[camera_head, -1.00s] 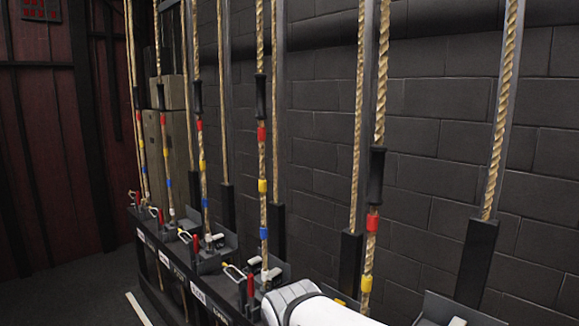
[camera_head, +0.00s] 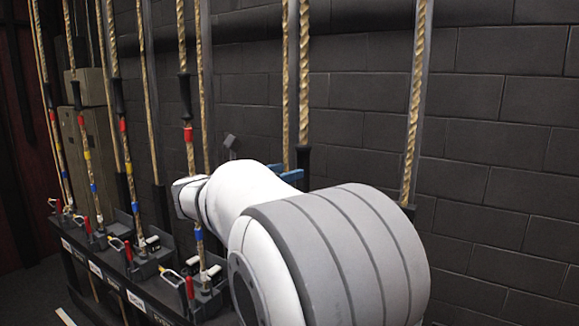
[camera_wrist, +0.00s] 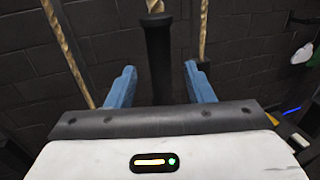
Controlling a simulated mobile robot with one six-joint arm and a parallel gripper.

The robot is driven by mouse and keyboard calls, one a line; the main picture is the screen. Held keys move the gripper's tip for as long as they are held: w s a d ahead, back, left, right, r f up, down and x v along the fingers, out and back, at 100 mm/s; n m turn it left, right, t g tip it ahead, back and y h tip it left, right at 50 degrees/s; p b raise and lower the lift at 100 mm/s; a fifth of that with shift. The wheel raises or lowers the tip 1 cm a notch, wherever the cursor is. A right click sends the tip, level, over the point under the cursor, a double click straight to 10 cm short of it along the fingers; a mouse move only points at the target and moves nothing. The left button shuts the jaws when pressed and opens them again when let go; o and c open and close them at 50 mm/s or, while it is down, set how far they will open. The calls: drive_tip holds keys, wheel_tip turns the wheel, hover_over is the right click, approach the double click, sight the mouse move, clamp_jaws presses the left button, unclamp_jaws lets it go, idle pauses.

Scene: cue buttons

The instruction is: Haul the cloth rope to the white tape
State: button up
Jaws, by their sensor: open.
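A tan twisted rope (camera_head: 304,70) with a black sleeve (camera_head: 304,158) hangs just beyond my gripper (camera_head: 287,172). My arm hides its lower part. In the wrist view, the black sleeve (camera_wrist: 158,50) stands upright between the two blue fingers of my open gripper (camera_wrist: 160,70), with a gap on each side. I cannot tell if it is within the fingers' reach. Other ropes, such as the one to the left (camera_head: 188,100), carry coloured tapes.
A dark rail (camera_head: 105,290) with red-handled levers and white labels runs along the ropes' feet at the left. A black brick wall (camera_head: 500,120) stands behind. More ropes hang left and right. Tan boxes (camera_head: 85,140) stand at the far left.

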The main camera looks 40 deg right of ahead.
sight(303, 167)
drive_tip(key=d, duration=0.4)
drive_tip(key=d+p, duration=0.1)
drive_tip(key=d, duration=0.1)
drive_tip(key=shift+w+d, duration=0.25)
drive_tip(key=shift+w, duration=0.15)
clamp_jaws()
drive_tip(key=shift+f, duration=0.1)
